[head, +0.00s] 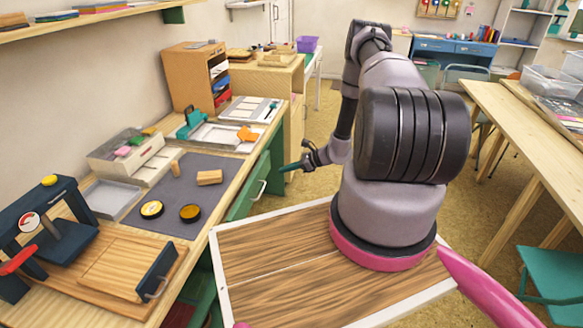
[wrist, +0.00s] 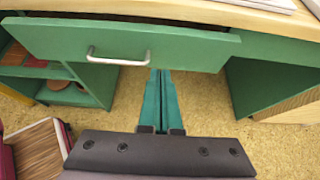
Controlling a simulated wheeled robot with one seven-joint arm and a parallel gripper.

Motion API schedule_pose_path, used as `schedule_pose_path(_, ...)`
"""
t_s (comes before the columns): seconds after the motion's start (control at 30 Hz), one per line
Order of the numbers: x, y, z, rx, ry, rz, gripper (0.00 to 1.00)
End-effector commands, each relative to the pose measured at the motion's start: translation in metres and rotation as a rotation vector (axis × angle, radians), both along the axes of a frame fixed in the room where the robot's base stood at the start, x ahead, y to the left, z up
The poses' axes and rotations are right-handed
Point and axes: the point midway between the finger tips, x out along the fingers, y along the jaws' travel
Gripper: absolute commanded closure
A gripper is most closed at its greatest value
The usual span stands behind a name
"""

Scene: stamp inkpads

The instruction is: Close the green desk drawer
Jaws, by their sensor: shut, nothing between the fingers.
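The green desk drawer (head: 243,204) is under the front edge of the workbench, with a silver handle (head: 259,190). In the wrist view its green front (wrist: 190,47) spans the top of the picture, with the handle (wrist: 118,56) left of centre. The front seems to stand out a little from the desk frame; the exact gap cannot be told. My gripper (head: 287,168) is in front of the desk, right of the handle. Its teal fingers (wrist: 161,75) are together and empty, pointing at the drawer front's lower edge. Whether they touch it is unclear.
The wooden workbench (head: 236,153) carries a grey mat (head: 190,177) with two round inkpads and stamps. A green open shelf (wrist: 85,80) is below the drawer on the left. A wooden table (head: 520,125) stands at right.

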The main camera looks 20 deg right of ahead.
Motion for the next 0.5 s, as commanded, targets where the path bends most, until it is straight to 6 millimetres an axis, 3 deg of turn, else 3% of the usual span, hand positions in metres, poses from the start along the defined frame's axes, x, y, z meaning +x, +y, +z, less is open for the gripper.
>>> schedule_pose_path(0.2, 0.022, 0.035, -0.024, 0.000, 0.000, 0.002, 1.00)
schedule_pose_path(0.5, 0.042, 0.062, -0.021, -0.002, -0.001, 0.000, 1.00)
